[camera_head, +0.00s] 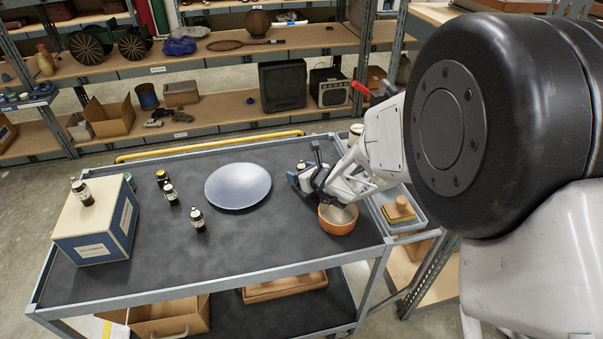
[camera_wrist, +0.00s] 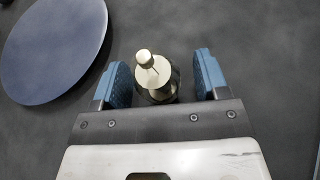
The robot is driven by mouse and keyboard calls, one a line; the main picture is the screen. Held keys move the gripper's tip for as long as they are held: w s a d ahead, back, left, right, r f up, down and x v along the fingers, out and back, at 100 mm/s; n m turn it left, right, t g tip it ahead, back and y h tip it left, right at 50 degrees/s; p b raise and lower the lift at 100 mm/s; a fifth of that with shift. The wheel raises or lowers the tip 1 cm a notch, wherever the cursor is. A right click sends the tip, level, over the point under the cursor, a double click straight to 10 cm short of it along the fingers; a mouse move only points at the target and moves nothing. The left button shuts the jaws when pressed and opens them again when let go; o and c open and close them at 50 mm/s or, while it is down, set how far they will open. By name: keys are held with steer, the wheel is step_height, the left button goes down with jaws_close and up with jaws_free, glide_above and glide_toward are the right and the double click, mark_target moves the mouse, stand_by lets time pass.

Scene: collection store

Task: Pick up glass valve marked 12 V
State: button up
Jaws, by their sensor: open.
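A small valve (camera_wrist: 157,78) with a pale top and knob stands between the two blue finger pads of my open gripper (camera_wrist: 161,68) in the wrist view, apart from both pads. My gripper (camera_head: 306,180) is low over the right part of the cart top in the head view, and the top of this valve (camera_head: 301,166) shows beside it. Similar dark valves with white labels stand at left: one (camera_head: 197,220) nearest, one (camera_head: 171,195) behind it, one (camera_head: 163,178) farther back, and one (camera_head: 83,194) on a box. The label markings are too small to read.
A pale round disc (camera_head: 238,186) lies left of my gripper. An orange bowl (camera_head: 338,226) stands close at its right. A blue and white box (camera_head: 95,238) is at the cart's left end. The dark cart top (camera_head: 250,250) is clear in front. Loaded shelves (camera_head: 220,123) stand behind.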

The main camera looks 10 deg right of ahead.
stand_by(0.4)
steer(key=c, duration=1)
steer(key=shift+r, duration=5.05)
